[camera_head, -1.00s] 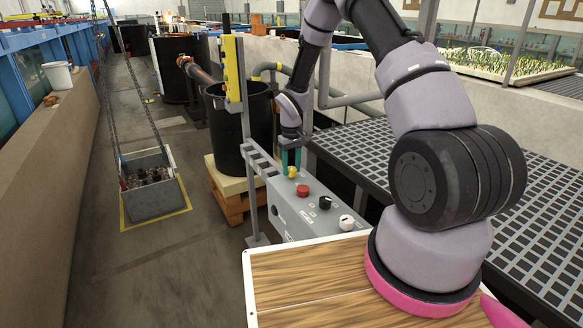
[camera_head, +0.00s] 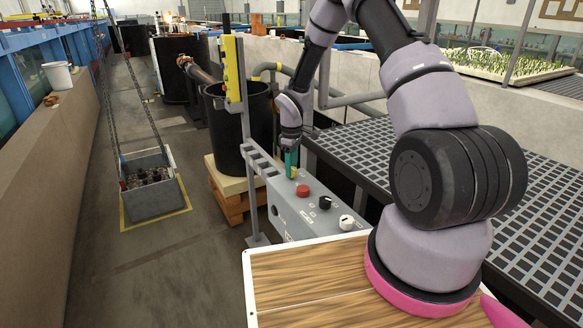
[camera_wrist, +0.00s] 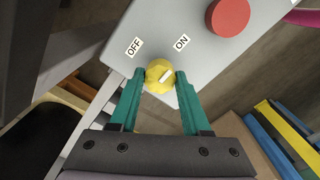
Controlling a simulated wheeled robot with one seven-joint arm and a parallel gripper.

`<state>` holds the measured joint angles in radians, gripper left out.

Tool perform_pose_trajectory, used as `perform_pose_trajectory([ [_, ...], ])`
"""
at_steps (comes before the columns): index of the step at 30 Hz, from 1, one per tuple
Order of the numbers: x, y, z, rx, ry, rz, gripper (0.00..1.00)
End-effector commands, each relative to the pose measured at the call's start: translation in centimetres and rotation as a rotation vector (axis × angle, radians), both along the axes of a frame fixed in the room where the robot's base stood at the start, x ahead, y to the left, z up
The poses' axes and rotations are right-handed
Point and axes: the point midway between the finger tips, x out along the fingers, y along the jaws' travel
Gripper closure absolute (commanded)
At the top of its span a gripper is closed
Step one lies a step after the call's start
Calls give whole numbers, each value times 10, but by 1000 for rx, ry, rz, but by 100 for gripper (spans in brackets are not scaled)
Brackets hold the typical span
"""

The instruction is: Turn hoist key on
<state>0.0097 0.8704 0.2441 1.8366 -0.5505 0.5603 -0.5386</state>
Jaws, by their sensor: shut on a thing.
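The hoist key is a yellow knob (camera_wrist: 155,70) on a grey control box (camera_head: 284,226). In the wrist view its white mark slants up to the right. An OFF label (camera_wrist: 134,46) sits above the knob's left side and an ON label (camera_wrist: 182,42) above its right. My gripper (camera_wrist: 160,76) is shut on the knob, one green fingertip on each side. In the head view my gripper (camera_head: 291,174) points down at the far end of the box, and its fingers nearly overlap and hide most of the knob.
A red button (camera_head: 303,190) is beside the knob, with a black knob (camera_head: 325,202) and a white knob (camera_head: 346,222) nearer. A yellow post (camera_head: 233,72) and black barrel (camera_head: 258,120) stand behind. A chained crate (camera_head: 150,200) is at left. Grating (camera_head: 365,155) lies right.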

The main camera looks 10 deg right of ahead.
Motion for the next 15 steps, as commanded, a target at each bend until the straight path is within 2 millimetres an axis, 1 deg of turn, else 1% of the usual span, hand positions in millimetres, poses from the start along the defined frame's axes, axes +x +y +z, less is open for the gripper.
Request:
perform_pose_trajectory([
  [13,0,0,0,-1,1,10,100],
  [14,0,0,0,-1,1,10,41],
  [15,0,0,0,-1,1,10,26],
])
